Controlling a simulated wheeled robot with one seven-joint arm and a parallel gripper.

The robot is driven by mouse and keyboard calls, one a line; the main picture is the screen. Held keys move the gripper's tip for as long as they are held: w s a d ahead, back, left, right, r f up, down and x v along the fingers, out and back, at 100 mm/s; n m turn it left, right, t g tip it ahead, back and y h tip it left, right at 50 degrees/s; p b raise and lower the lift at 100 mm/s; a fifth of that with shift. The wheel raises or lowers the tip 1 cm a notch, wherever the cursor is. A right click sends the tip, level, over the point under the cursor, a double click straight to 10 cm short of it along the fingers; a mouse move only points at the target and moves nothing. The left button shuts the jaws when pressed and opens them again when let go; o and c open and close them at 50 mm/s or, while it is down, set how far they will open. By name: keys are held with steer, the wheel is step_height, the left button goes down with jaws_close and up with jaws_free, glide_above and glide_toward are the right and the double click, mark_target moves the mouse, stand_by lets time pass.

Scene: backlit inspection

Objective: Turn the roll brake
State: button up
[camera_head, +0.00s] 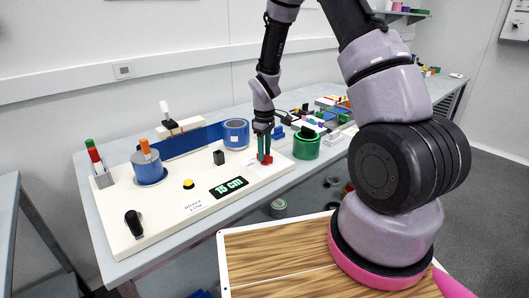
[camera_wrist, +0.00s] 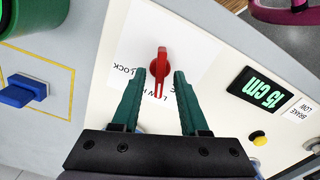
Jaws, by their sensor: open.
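The roll brake is a red knob (camera_wrist: 161,66) on a white panel; its narrow handle points toward the bottom of the wrist view. Printed words, "LOCK" among them, surround it. My gripper (camera_wrist: 160,82) is open, with one green finger on each side of the knob's handle and a gap visible on both sides. In the head view my gripper (camera_head: 264,142) reaches down at the panel's right part, and a bit of the red knob (camera_head: 266,159) shows at the fingertips. A display (camera_head: 229,186) reads "15 cm"; the label near it (camera_wrist: 300,106) reads "BRAKE LOW".
On the white board (camera_head: 190,225) are a blue roll (camera_head: 149,170) with a blue strip, another blue roll (camera_head: 236,134), a black handle (camera_head: 133,222) and a yellow button (camera_head: 188,184). A green roll (camera_head: 306,146) stands close to the right of my gripper. Cluttered small items lie behind.

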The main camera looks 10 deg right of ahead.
steer(key=shift+f, duration=0.1)
jaws_close()
steer(key=shift+m, duration=0.3)
steer(key=m, duration=0.3)
steer(key=shift+m, duration=0.3)
steer(key=m, duration=0.3)
steer(key=shift+m, duration=0.3)
steer(key=m, duration=0.4)
steer(key=shift+m, duration=2.1)
